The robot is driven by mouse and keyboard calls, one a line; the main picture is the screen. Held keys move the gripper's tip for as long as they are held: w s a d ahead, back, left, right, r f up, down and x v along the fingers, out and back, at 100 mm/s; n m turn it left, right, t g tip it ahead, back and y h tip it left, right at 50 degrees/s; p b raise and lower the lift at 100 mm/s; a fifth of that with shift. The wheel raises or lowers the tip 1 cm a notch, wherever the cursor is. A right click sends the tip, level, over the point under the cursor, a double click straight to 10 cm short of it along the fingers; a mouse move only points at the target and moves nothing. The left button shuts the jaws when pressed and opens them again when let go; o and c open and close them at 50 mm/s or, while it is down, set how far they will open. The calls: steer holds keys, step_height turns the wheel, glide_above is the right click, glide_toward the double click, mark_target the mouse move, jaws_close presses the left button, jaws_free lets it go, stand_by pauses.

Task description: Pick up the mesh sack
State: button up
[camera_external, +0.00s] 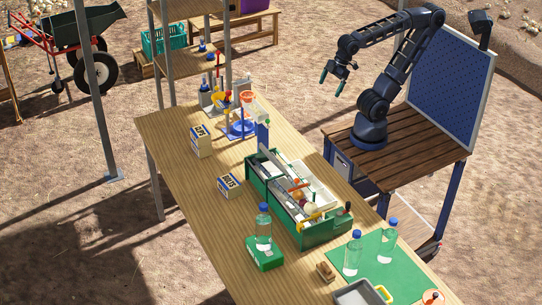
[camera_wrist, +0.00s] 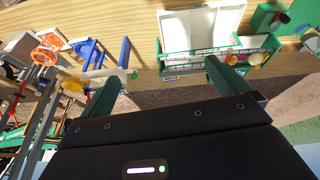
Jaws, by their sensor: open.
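I cannot make out a mesh sack for certain. A small orange-red rounded thing (camera_external: 299,194) lies among the contents of the green box (camera_external: 325,233) on the long wooden table. It may be the sack, or onions; in the wrist view a similar orange thing (camera_wrist: 260,58) shows at the right. My gripper (camera_external: 331,83) is open and empty, raised high near the table's right side and well apart from the box. In the wrist view its two green fingers (camera_wrist: 168,60) are spread with nothing between them.
A blue-and-orange device (camera_external: 240,128) and two boxes (camera_external: 200,141) (camera_external: 229,187) stand on the table (camera_external: 185,205). A bottle (camera_external: 264,230) stands on a green block. More bottles (camera_external: 353,255) and a grey tray (camera_external: 357,295) are at the near end. Shelving stands at the far end.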

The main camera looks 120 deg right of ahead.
steer(key=w+d+f+n+g+h, duration=0.1)
steer(key=w+d+f+n+h, duration=0.2)
steer(key=w+d, duration=0.7)
steer(key=w+d+f+n+g, duration=0.1)
steer(key=w+d+f+n, duration=0.2)
steer(key=w+d+n, duration=0.75)
steer(key=s+d+f+n+g, duration=0.1)
steer(key=d+f, duration=0.4)
steer(key=d, duration=0.4)
steer(key=s+d+f+n, duration=0.1)
steer(key=d+f, duration=0.4)
steer(key=d, duration=0.5)
steer(key=s+d+f+n+g+h, duration=0.1)
steer(key=s+d+f, duration=0.1)
steer(key=d+f, duration=0.4)
steer(key=shift+d+f+n+g, duration=0.1)
steer(key=shift+d+n+g, duration=0.25)
steer(key=shift+d, duration=1.75)
steer(key=shift+x, duration=5.2)
steer(key=shift+w+d, duration=0.1)
steer(key=shift+d, duration=0.1)
steer(key=c, duration=1.1)
steer(key=shift+o, duration=0.2)
